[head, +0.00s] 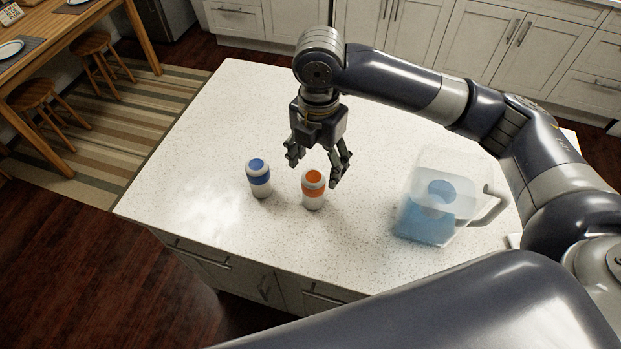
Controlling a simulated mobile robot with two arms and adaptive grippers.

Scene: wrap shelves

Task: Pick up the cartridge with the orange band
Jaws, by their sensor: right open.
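The cartridge with the orange band (313,189) stands upright on the white speckled counter (235,120). It is white with an orange top. A similar cartridge with a blue band (259,178) stands upright to its left, a small gap apart. My right gripper (315,170) is open and points down, just behind and above the orange-banded cartridge in the head view. Its fingers are spread to either side, and I cannot tell whether they touch the cartridge. Nothing is held in it. My left gripper is not in view.
A clear pitcher (436,200) with blue contents and a handle stands on the counter to the right, below my right arm. The counter's back left part is clear. Wooden stools (38,97) stand on the floor at left.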

